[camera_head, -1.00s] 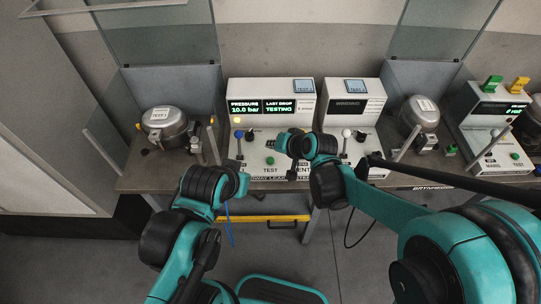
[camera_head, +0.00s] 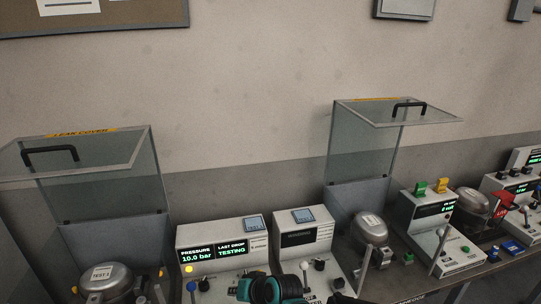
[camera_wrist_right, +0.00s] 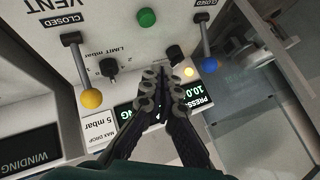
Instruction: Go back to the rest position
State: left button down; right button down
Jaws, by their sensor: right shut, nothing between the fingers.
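My right gripper (camera_wrist_right: 163,82) is shut and empty in the right wrist view. Its dark fingers are in front of the leak tester's panel, which appears upside down there. I cannot tell whether they touch it. The panel has a green button (camera_wrist_right: 147,17), a yellow-balled lever (camera_wrist_right: 91,98), a blue-balled lever (camera_wrist_right: 209,64) and a black knob (camera_wrist_right: 109,67). In the head view, part of my teal and black right arm (camera_head: 290,288) shows at the bottom edge, before the tester. My left gripper is out of view.
The tester's display (camera_head: 212,252) reads 10.0 bar and TESTING. Two clear covers (camera_head: 103,175) (camera_head: 365,150) stand raised over metal compressors (camera_head: 105,280) (camera_head: 370,228). More test units (camera_head: 432,232) stand to the right.

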jog(key=s+d+r+h, duration=0.1)
jog(key=s+d, duration=0.4)
jog(key=d, duration=0.5)
jog(key=s+d+r+h, duration=0.2)
jog(key=s+d, duration=0.4)
jog(key=d, duration=0.4)
jog(key=s+d+r+m+t+h, duration=0.1)
jog(key=s+d+h, duration=0.2)
jog(key=d, duration=0.7)
jog(key=shift+s+d+r+h, duration=0.2)
jog(key=shift+s+h, duration=0.2)
jog(key=shift+s, duration=0.85)
